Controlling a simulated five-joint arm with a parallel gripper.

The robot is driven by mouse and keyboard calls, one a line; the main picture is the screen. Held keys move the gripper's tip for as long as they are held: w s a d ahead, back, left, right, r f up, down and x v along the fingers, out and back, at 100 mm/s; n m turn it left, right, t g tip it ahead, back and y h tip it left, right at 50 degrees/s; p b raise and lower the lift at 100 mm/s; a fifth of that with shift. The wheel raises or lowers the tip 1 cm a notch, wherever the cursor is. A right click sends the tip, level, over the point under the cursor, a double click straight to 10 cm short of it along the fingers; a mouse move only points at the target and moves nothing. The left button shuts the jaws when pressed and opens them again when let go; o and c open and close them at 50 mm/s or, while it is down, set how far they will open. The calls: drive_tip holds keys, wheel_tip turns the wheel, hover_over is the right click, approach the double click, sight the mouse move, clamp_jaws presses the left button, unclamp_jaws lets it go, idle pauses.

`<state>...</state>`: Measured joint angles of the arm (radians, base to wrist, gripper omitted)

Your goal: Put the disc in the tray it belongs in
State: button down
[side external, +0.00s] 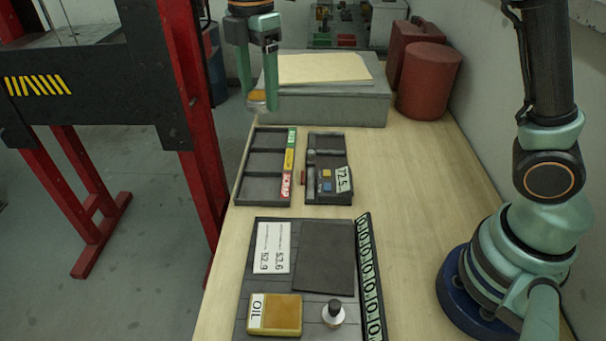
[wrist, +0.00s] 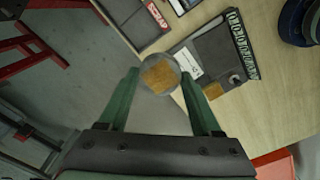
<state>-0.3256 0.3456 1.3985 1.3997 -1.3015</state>
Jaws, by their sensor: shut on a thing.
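The disc (side external: 256,99) is round, grey and metallic with an orange-brown patch on its face. My gripper (side external: 258,103) is shut on it and holds it in the air, above the far end of the three-part tray. In the wrist view the disc (wrist: 160,74) sits between the two green fingertips. The dark tray (side external: 238,190) has three compartments in a row, which look empty. Its right rim carries a green, a yellow and a red label; the red one (side external: 286,186) reads SCRAP. The green and yellow wording is too small to read.
Right of the tray is a dark instrument (side external: 328,190) reading 72.5. Nearer are a grey mat with a number card (side external: 272,247), a dark plate (side external: 324,258), an OIL tin (side external: 274,315) and a small bottle (side external: 333,313). A grey box (side external: 340,108) and red cans (side external: 428,82) stand behind.

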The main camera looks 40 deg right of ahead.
hover_over(265, 164)
wheel_tip(265, 164, down, 4)
drive_tip(key=f, duration=0.1)
drive_tip(key=shift+n, duration=0.3)
wheel_tip(265, 164, down, 20)
drive_tip(key=shift+r, duration=0.25)
drive_tip(key=shift+f, duration=0.15)
drive_tip(key=shift+c, duration=0.3)
unclamp_jaws()
